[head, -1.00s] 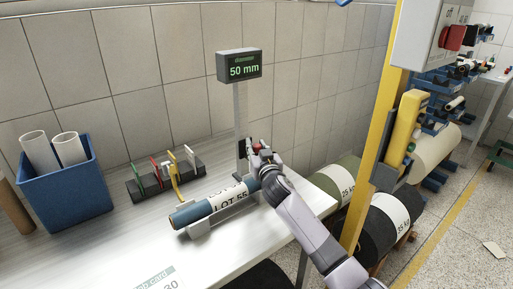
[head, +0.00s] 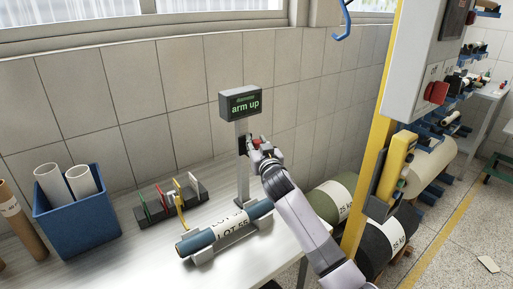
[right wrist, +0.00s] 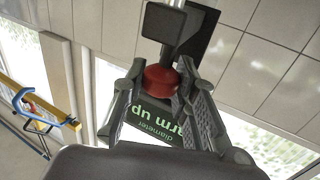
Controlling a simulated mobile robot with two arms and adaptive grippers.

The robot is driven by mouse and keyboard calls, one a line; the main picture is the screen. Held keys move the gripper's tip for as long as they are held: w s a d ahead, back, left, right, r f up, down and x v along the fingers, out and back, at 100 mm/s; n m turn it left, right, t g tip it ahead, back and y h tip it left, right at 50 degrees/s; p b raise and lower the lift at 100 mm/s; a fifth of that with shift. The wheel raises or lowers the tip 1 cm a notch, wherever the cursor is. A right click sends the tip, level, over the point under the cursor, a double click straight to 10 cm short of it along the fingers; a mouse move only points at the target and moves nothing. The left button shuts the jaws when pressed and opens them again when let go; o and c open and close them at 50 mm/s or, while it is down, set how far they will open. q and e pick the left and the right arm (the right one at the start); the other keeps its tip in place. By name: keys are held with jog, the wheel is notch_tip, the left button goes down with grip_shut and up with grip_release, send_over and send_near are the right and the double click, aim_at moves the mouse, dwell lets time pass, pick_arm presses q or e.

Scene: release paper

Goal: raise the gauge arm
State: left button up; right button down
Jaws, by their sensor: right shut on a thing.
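The gauge stands at the back of the bench: a dark display (head: 240,104) reading "arm up" on a grey post (head: 242,185). Its dark slider (head: 243,147) sits high on the post, just below the display. My right gripper (head: 257,146) is shut on the gauge arm's red knob (right wrist: 161,79), which shows between the two fingers in the right wrist view. The blue roll labelled "LOT 55" (head: 228,227) lies in its cradle below, clear of the slider. My left gripper is not in view.
A rack of coloured gauges (head: 170,205) and a blue bin (head: 75,225) with white tubes stand at left on the bench (head: 140,258). A yellow post (head: 378,130) and large rolls are at right. The tiled wall is close behind.

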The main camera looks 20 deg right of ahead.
jog(key=shift+r, duration=0.6)
jog(key=c, duration=1.6)
grip_release()
jog(key=shift+o, duration=1.4)
jog(key=shift+f, duration=0.2)
jog(key=shift+f, duration=0.1)
jog(key=s, duration=1.2)
jog(key=shift+a, duration=0.25)
